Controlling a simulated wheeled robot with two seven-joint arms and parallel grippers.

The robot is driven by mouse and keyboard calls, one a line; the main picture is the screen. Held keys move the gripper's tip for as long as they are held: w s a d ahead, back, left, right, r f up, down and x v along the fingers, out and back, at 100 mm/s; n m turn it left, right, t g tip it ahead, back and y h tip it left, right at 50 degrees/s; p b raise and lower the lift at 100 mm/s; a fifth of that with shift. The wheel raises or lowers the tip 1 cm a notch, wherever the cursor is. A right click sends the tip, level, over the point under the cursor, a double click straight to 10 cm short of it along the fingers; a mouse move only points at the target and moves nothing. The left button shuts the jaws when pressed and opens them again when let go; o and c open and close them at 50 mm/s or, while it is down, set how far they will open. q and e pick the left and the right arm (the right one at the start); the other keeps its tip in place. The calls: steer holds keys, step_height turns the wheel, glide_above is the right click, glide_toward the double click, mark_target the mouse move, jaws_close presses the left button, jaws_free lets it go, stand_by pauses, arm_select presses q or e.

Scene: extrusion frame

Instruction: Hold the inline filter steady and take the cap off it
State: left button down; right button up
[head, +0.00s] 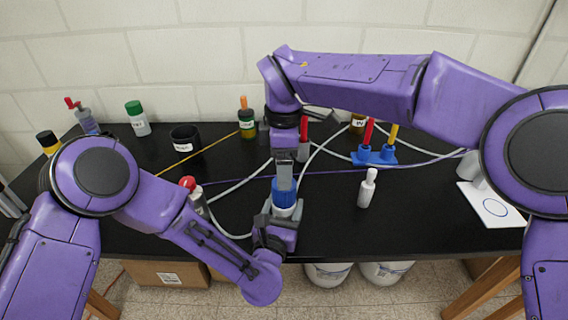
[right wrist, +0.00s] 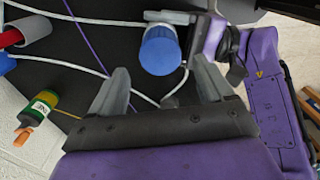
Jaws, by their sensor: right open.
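The inline filter (head: 284,210) has a pale body and a ribbed blue cap (head: 285,190), and stands upright near the table's front edge. The blue cap also shows in the right wrist view (right wrist: 160,50). My left gripper (head: 282,214) has its grey fingers on either side of the body, below the cap, and appears shut on it; it partly hides the body. My right gripper (head: 285,178) points down from directly above the cap. In the right wrist view its fingers (right wrist: 160,74) are apart and empty, with the cap just beyond the tips.
White hoses and purple and yellow cords cross the black table (head: 330,225). A red-topped bottle (head: 190,187) stands left of the filter, a white dropper bottle (head: 367,189) right. A blue rack (head: 374,156) with red and yellow handles, a dark cup (head: 185,138) and more bottles stand further back.

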step_height(320, 180, down, 8)
stand_by(0.4)
steer(key=shift+c, duration=0.3)
